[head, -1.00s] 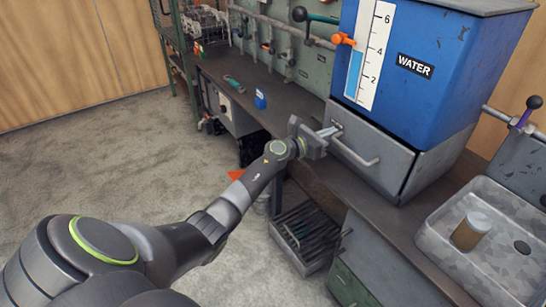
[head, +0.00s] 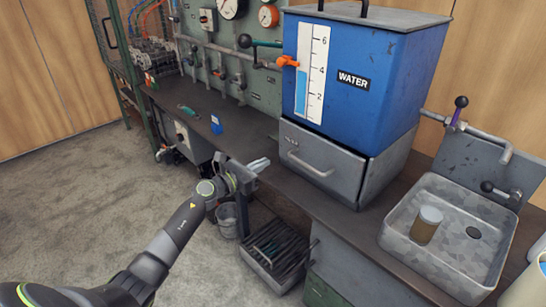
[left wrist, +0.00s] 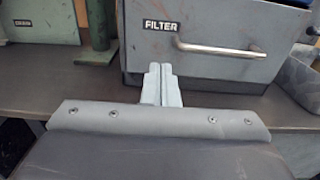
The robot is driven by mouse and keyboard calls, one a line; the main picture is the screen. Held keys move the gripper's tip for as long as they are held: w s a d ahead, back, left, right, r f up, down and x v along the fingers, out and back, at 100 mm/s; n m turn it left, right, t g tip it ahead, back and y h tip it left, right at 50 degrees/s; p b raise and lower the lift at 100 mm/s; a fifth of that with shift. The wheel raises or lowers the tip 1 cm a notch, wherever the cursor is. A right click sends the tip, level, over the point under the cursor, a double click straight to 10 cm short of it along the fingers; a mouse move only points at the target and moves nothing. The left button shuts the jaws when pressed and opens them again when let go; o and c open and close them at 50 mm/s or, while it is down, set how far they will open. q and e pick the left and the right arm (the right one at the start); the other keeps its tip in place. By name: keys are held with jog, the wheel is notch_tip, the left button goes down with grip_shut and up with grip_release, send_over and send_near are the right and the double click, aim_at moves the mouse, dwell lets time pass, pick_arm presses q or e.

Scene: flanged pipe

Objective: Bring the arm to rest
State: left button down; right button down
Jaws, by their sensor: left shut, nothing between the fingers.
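My left gripper (head: 258,165) is shut and empty. In the head view it is over the front edge of the workbench, to the left of the grey filter drawer (head: 318,165). In the left wrist view its fingertips (left wrist: 160,70) are together and show in front of the drawer box labelled FILTER (left wrist: 220,42), with the drawer handle (left wrist: 235,50) to their right. I cannot tell the gap to the drawer there. The drawer looks shut under the blue water tank (head: 350,75). My right gripper is not in view.
Pipes and gauges (head: 268,16) line the back panel. A dark rack (head: 275,255) and a bucket (head: 228,218) stand below the bench. Open carpet (head: 70,190) lies at the left.

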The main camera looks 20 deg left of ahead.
pick_arm(q)
jog(key=v, duration=0.4)
jog(key=shift+s+d+r, duration=0.1)
jog(key=shift+r, duration=0.05)
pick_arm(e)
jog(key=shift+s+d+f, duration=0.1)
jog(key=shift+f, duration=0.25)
